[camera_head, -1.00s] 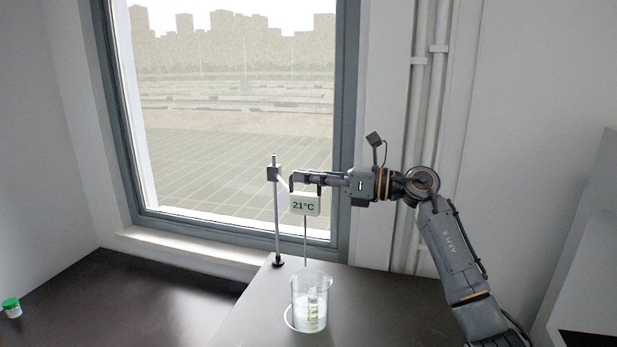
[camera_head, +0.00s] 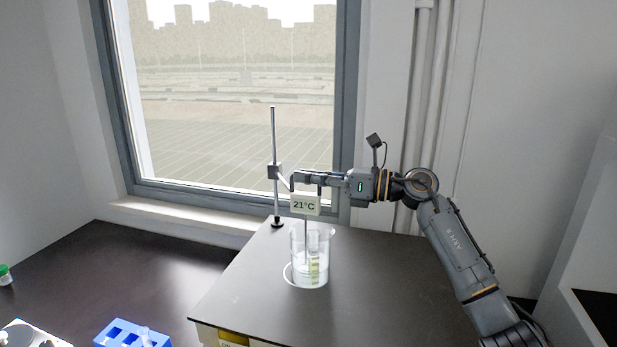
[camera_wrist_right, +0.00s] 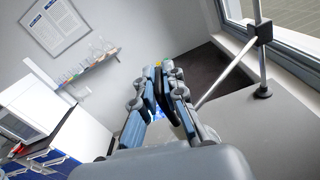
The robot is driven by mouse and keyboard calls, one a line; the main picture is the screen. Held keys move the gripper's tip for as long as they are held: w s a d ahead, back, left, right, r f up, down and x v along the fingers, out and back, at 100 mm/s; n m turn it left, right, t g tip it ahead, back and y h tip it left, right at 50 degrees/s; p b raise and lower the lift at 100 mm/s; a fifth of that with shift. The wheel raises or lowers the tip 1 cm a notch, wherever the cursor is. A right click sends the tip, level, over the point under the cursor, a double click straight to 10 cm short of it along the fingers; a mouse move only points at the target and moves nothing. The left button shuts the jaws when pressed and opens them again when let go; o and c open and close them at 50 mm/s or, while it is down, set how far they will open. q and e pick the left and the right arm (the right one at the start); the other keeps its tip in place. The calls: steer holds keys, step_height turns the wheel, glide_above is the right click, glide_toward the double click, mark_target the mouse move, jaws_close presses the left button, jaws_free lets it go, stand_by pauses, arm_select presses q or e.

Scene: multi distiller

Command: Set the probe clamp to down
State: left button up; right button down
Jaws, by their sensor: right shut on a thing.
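The probe clamp (camera_head: 274,172) sits partway down an upright metal rod, with a good length of bare rod above it. Its arm reaches right to a white display box (camera_head: 305,204) reading 21°C. A thin probe hangs from the box, its lower part inside a glass beaker (camera_head: 297,268) of clear liquid. My right gripper (camera_head: 306,182) is shut on the clamp's arm end, just above the box; its fingers hide the exact contact. In the right wrist view the clamp (camera_wrist_right: 262,33) and its slanting arm run to my gripper (camera_wrist_right: 160,85). My left gripper is not in view.
The stand and beaker are on a raised dark bench top (camera_head: 380,265) in front of a window. A blue rack (camera_head: 118,334) and a green-capped jar (camera_head: 5,274) are on the lower surface at left. The bench top right of the beaker is clear.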

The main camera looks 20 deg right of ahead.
steer(key=shift+f, duration=0.35)
steer(key=c, duration=1.4)
jaws_free()
steer(key=shift+c, duration=0.2)
steer(key=shift+r, duration=0.1)
steer(key=shift+d, duration=0.1)
steer(key=v, duration=1.2)
steer(key=shift+r, duration=0.1)
